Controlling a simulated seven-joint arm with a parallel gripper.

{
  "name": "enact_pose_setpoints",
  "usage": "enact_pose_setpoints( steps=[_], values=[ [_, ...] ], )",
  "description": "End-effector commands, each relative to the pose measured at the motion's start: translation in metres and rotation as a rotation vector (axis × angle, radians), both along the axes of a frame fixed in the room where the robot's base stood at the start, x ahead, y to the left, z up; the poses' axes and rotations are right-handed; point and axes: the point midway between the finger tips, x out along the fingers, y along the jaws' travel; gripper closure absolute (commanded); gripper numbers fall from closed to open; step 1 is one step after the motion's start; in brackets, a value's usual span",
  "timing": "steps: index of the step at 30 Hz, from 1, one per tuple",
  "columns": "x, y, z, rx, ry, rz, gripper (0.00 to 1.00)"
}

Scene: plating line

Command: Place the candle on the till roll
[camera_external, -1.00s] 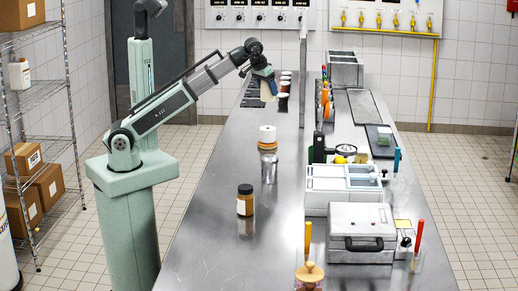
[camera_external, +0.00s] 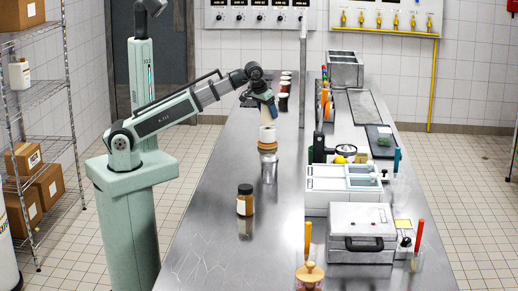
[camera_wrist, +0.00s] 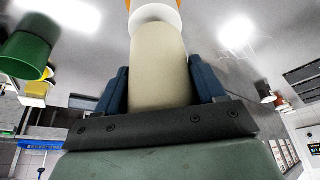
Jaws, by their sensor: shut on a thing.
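The candle (camera_wrist: 160,70) is a plain cream cylinder held lengthwise between the blue fingers of my gripper (camera_wrist: 161,88). In the external view my gripper (camera_external: 268,100) points down, with the candle (camera_external: 267,116) below it. The till roll (camera_external: 267,134) is white and stands upright directly under the candle. In the wrist view the till roll (camera_wrist: 158,13) shows as a white disc at the candle's far end. I cannot tell whether the candle touches it. The roll rests on an orange-brown thing (camera_external: 268,147).
A brown jar with a dark lid (camera_external: 245,203) stands nearer on the steel counter (camera_external: 205,235). A thin post (camera_external: 303,80), white boxes (camera_external: 345,182) and a grey case (camera_external: 360,225) are to the right. The counter's near left is clear.

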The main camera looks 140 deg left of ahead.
Motion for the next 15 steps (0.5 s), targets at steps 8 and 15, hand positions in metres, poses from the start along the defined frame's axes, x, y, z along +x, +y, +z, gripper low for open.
enact_pose_setpoints(
  steps=[8,15],
  values=[
    [0.0,0.0,-0.021,0.0,0.0,0.0,0.71],
    [0.0,0.0,-0.021,0.0,0.0,0.0,0.71]
  ],
)
